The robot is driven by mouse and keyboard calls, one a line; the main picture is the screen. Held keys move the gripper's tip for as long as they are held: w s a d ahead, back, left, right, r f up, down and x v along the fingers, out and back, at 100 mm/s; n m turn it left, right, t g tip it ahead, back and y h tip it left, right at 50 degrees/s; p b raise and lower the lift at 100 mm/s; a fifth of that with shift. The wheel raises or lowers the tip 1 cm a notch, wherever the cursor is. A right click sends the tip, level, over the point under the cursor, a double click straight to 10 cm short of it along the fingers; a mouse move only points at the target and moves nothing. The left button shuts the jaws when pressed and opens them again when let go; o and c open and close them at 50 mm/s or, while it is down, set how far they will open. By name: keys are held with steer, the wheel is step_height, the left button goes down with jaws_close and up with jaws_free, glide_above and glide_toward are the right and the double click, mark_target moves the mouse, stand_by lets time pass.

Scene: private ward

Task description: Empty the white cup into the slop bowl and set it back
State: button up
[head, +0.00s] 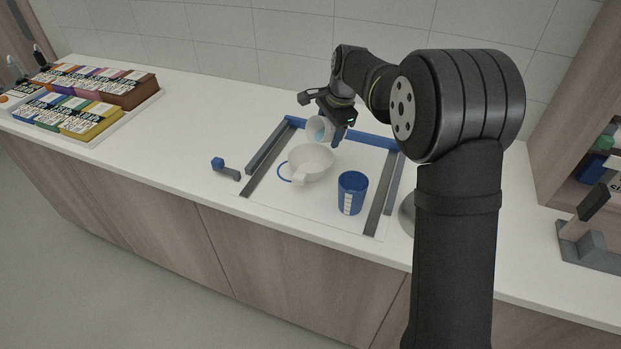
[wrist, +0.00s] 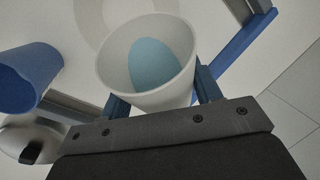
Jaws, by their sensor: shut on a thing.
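The white cup (head: 318,128) is held between the fingers of my gripper (head: 336,122), above the back edge of the white slop bowl (head: 312,160). In the head view the cup looks tilted, its mouth turned toward the front and the bowl. In the wrist view my gripper (wrist: 161,94) has one blue finger on each side of the white cup (wrist: 150,98). Light-blue contents show inside it, below the rim. No stream is visible leaving the cup. A pale round shape at the top of the wrist view looks like the slop bowl (wrist: 90,14). The bowl's inside is hard to make out.
A blue cup (head: 352,194) with a white scale stands right of the bowl. Blue and grey rails (head: 268,148) frame this area. A small blue-tipped block (head: 226,168) lies outside, left. A tray of boxes (head: 95,98) stands far left. The counter between is clear.

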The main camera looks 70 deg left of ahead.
steer(key=shift+s+f+t, duration=0.1)
steer(key=shift+t, duration=0.6)
steer(key=shift+s+f+t+y, duration=0.1)
steer(key=shift+s+t+y, duration=0.2)
steer(key=shift+t, duration=0.4)
steer(key=shift+w+t, duration=0.1)
steer(key=shift+t, duration=0.3)
steer(key=shift+s+d+r+n+t+y, duration=0.15)
steer(key=shift+r+n+t+y, duration=0.1)
steer(key=shift+t, duration=0.3)
steer(key=shift+s+r+n+t+y, duration=0.15)
steer(key=shift+r+t+y, duration=0.1)
steer(key=shift+t, duration=0.3)
steer(key=shift+s+d+r+t+y, duration=0.1)
steer(key=shift+s+r+t+y, duration=0.3)
steer(key=shift+t, duration=0.6)
